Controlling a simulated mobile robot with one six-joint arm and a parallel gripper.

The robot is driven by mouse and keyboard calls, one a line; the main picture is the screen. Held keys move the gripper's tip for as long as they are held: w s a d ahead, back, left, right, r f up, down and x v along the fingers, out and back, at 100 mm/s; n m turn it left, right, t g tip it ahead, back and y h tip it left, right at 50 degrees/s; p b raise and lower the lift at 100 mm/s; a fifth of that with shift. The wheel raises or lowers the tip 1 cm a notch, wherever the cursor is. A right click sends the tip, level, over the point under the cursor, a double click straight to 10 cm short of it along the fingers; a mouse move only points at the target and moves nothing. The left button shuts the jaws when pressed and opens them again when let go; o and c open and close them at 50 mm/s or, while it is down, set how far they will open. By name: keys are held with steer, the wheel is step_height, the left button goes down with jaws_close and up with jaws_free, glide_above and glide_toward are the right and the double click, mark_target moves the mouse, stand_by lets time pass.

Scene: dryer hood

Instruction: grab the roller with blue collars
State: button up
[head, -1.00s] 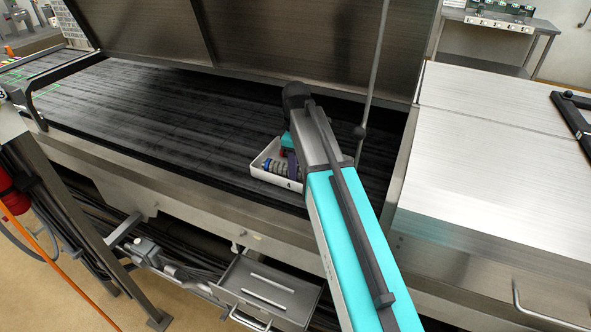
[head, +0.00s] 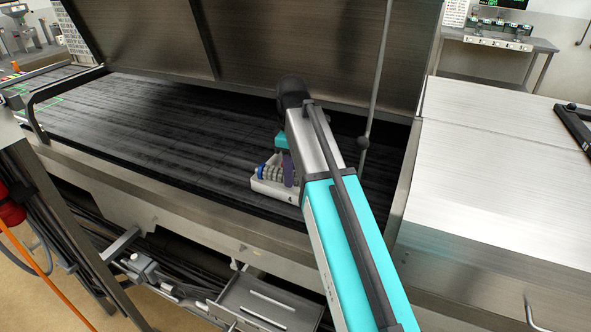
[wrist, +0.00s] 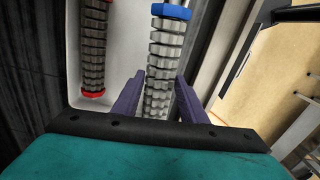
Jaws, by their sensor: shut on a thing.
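The roller with blue collars (wrist: 165,48) is grey and ribbed, with a blue collar at its far end in the wrist view. Its near end is hidden by my wrist. The purple fingers of my gripper (wrist: 158,98) are shut on it, one on each side. The roller also shows in the head view (head: 270,170), just left of my gripper (head: 288,166), above the front wall of the white tray (head: 275,192). A second grey roller with red collars (wrist: 93,50) lies in the tray to the left, apart from the fingers.
The tray stands on the dark dryer belt (head: 170,120), near its front edge. The raised metal hood (head: 270,45) is above and behind my arm. A thin grey rod (head: 371,90) rises just right of my arm. The belt to the left is clear.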

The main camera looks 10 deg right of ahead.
steer(key=s+a+b, duration=0.3)
steer(key=s+a, duration=0.5)
steer(key=s, duration=0.3)
steer(key=shift+s+a, duration=0.2)
steer(key=shift+s, duration=0.1)
